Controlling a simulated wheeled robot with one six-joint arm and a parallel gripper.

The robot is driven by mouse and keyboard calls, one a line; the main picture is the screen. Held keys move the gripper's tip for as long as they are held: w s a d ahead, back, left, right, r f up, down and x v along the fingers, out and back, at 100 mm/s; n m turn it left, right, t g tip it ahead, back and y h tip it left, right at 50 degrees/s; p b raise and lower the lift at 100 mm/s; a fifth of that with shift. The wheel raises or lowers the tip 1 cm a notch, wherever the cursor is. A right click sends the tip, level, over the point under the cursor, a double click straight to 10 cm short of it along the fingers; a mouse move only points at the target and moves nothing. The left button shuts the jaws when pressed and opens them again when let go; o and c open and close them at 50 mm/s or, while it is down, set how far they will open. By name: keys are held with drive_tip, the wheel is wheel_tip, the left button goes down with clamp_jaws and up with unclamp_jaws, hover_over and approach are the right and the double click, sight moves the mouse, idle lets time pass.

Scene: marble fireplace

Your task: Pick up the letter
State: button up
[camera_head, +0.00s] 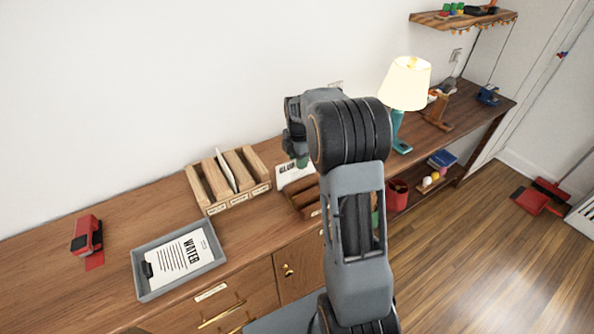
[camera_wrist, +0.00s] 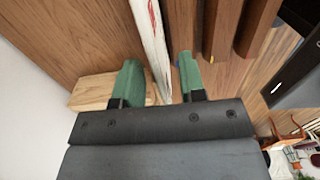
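A white letter or card with black print, partly readable as "CLUB" (camera_head: 292,176), stands on the desk below my gripper. My arm hides part of it. In the wrist view a thin white sheet with reddish edges (camera_wrist: 152,35) is seen edge-on, passing between my fingers; it looks like this same letter. My gripper (camera_wrist: 160,85) has two green fingers, spread apart on either side of the sheet, with a gap showing on both sides. In the head view my gripper (camera_head: 301,160) is partly hidden by my arm. A paper headed "WATER" (camera_head: 181,258) lies in a grey tray (camera_head: 140,276).
A light wooden sorter (camera_head: 203,192) with a white letter (camera_head: 227,170) in a slot stands left of my gripper. Brown slats (camera_wrist: 218,40) lie right of my fingers. A lit lamp (camera_head: 405,85) stands to the right. A red device (camera_head: 87,236) sits far left.

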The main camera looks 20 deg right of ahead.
clamp_jaws()
drive_tip(key=shift+r, duration=0.15)
idle(0.5)
